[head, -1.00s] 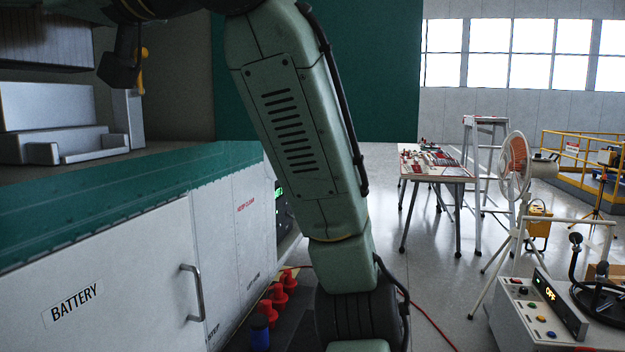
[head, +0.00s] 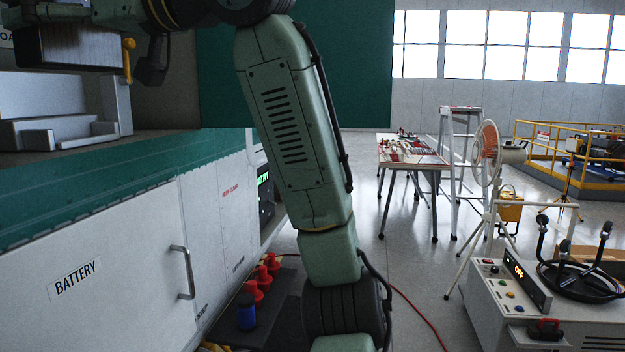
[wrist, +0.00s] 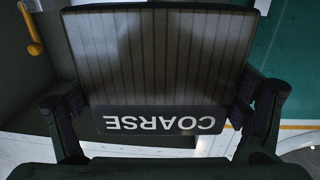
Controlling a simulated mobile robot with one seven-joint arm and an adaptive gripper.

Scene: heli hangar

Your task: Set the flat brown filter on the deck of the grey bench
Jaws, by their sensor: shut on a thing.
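The flat brown filter (wrist: 160,55) fills most of the wrist view, its pleated face showing and the word COARSE upside down on its edge strip. My gripper (wrist: 162,110) is shut on it, one finger at each side. In the head view the filter (head: 82,47) is held up at the upper left, in front of an open bay, above a pale stepped fixture. A dark finger of my gripper (head: 150,62) shows at its right. No surface can be surely told as the grey bench.
A yellow handle (head: 128,60) is close to the filter. The white BATTERY cabinet (head: 110,290) with a green top edge stands below. Red and blue caps (head: 250,295) lie on a dark mat. A table (head: 412,160), fan (head: 487,150) and console (head: 520,300) stand right, with open floor between.

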